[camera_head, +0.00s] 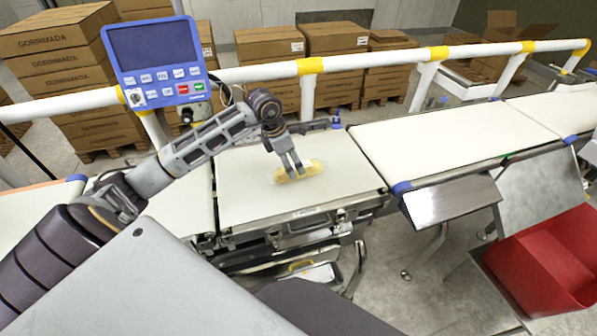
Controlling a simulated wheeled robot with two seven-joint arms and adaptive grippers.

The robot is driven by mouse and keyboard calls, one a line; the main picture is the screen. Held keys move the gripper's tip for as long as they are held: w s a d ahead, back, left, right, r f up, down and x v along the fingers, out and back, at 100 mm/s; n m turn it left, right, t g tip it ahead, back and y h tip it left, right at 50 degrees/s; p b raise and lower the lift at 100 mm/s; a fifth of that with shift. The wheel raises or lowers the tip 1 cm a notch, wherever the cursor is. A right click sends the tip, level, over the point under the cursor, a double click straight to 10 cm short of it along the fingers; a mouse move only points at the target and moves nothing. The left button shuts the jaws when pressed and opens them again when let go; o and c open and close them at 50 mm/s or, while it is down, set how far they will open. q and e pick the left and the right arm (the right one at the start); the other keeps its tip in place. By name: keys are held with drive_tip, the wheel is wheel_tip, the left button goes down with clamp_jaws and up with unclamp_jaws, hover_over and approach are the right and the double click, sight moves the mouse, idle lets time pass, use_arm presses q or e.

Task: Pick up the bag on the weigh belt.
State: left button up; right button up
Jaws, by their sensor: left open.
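A bag (314,168) with yellow contents and clear ends lies flat on the pale weigh belt (250,202), near the middle of that belt section. My left gripper (294,175) comes down over the bag from above, with its two fingers apart. The fingertips are at the bag and hide part of it. I cannot tell whether they touch it. My right gripper is not in view.
A blue control panel (155,62) stands at the back left. A white rail (373,61) with yellow joints runs behind the belts. Another belt (450,135) continues to the right. A red bin (545,262) stands at the lower right. Stacked cartons (52,38) stand behind.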

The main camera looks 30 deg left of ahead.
use_arm(q)
drive_tip(key=shift+w+d+f+p, duration=0.15)
drive_tip(key=shift+w+f, duration=0.2)
drive_tip(key=shift+f, duration=0.25)
drive_tip(key=shift+w+d+f+p, duration=0.15)
drive_tip(key=shift+w+f, duration=0.15)
drive_tip(key=shift+f, duration=0.3)
drive_tip(key=shift+x, duration=0.75)
drive_tip(key=shift+w+f, duration=0.2)
drive_tip(key=shift+f, duration=0.2)
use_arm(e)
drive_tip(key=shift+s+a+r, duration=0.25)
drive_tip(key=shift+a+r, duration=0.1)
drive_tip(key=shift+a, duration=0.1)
